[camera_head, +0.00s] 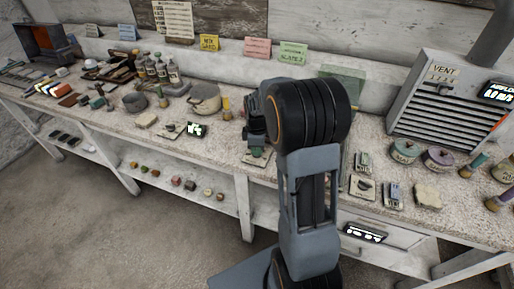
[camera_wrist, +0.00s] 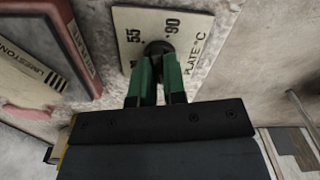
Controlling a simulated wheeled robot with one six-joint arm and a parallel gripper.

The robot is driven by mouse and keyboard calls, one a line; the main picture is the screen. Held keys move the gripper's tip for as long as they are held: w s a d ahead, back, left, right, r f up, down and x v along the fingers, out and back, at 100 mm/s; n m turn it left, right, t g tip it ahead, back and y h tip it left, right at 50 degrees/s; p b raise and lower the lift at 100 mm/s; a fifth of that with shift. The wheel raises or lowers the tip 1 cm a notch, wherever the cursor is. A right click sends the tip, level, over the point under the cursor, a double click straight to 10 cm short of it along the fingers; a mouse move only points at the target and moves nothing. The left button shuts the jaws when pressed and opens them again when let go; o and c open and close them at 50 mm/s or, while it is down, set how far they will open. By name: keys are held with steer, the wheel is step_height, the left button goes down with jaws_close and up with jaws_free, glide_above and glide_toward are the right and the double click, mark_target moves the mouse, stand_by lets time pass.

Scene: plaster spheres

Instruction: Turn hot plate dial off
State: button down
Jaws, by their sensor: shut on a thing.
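The hot plate dial (camera_wrist: 158,47) is a small dark round knob in the wrist view. It sits on a cream panel (camera_wrist: 190,22) printed with 55, 90 and "PLATE °C". My gripper (camera_wrist: 157,66) has green fingers that are closed on the knob, with a fingertip on each side of it. The fingers cover part of the knob and of the panel, so I cannot tell where its pointer stands. In the head view my gripper (camera_head: 254,140) is low over the front of the bench, and the pale panel (camera_head: 257,158) shows just below it. The knob is hidden there.
A box labelled "LIMESTONE" (camera_wrist: 40,60) lies left of the panel in the wrist view. On the bench (camera_head: 225,165), a pot (camera_head: 205,98) stands left of my arm. Several small panels, lidded jars (camera_head: 405,150) and a vent unit (camera_head: 450,100) are to the right.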

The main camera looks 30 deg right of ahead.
steer(key=c, duration=1.2)
jaws_free()
steer(key=shift+r, duration=0.1)
step_height(320, 180, up, 14)
steer(key=shift+f+p, duration=0.2)
steer(key=shift+p, duration=0.15)
